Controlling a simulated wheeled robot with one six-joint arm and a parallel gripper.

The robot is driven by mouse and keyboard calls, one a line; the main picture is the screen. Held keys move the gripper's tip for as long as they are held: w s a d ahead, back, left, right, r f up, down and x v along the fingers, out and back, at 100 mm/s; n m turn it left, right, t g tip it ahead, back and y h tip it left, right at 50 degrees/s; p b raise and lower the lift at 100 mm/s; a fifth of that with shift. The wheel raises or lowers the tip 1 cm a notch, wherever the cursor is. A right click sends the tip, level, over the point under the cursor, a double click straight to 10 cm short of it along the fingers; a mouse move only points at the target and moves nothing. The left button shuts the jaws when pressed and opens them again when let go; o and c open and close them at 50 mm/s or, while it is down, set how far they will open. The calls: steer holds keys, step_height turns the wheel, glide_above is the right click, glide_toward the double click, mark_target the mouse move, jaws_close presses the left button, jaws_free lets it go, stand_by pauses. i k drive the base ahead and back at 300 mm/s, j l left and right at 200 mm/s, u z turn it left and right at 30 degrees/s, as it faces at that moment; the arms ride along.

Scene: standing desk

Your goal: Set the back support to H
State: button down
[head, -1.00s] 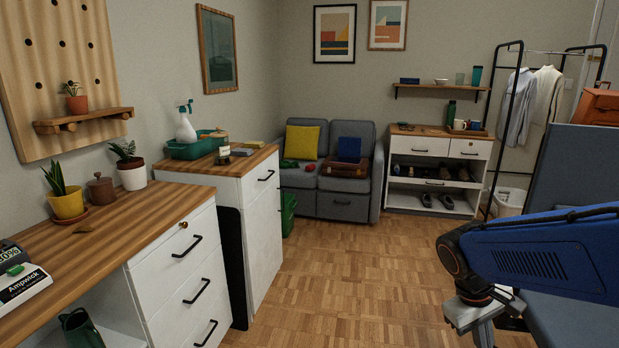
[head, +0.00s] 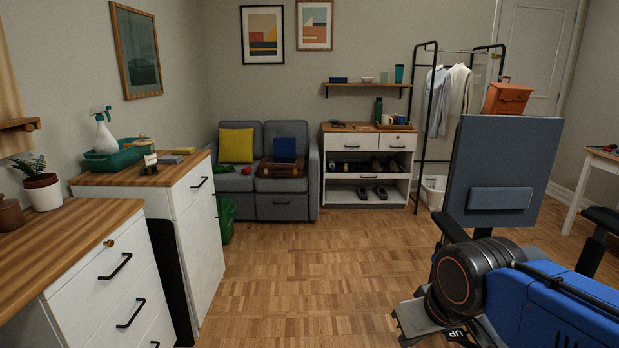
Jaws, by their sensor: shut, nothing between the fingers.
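The office chair's grey-blue backrest (head: 499,166) stands upright at the right. A padded back support (head: 499,199) sits low on the backrest's face towards me. No H mark or scale is legible on it. A black armrest (head: 597,216) shows at the right edge, and the chair's lower part is hidden behind my blue arm. My gripper (head: 412,322) shows as a grey part at the lower right, below my arm's dark wrist joint. It is shut and empty, lower in the picture than the support and to its left. Its fingertips are hard to make out.
White drawer cabinets (head: 95,290) with wooden tops line the left. A grey sofa (head: 285,205), a white shelf cabinet (head: 339,140) and a clothes rack (head: 425,120) stand at the back. A white table (head: 590,185) is at the far right. The parquet floor (head: 300,280) is clear in the middle.

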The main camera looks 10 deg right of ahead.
mark_target(480, 199)
steer(key=i+z, duration=0.1)
steer(key=i, duration=0.6)
steer(key=i+j, duration=0.15)
steer(key=i, duration=0.55)
steer(key=i+j+z, duration=0.15)
steer(key=i, duration=0.55)
steer(key=i+z, duration=0.25)
steer(key=z, duration=0.2)
steer(key=i+j+z, duration=0.25)
steer(key=z, duration=0.2)
steer(key=i+j+z, duration=0.25)
steer(key=z, duration=0.2)
steer(key=i+j+z, duration=0.15)
steer(key=j+z, duration=0.15)
steer(key=z, duration=0.2)
steer(key=i+j+z, duration=0.1)
steer(key=j+z, duration=1.6)
steer(key=i+j+z, duration=0.1)
steer(key=z, duration=0.2)
steer(key=j+z, duration=0.1)
steer(key=z, duration=0.45)
steer(key=i+l, duration=0.1)
steer(key=l, duration=0.15)
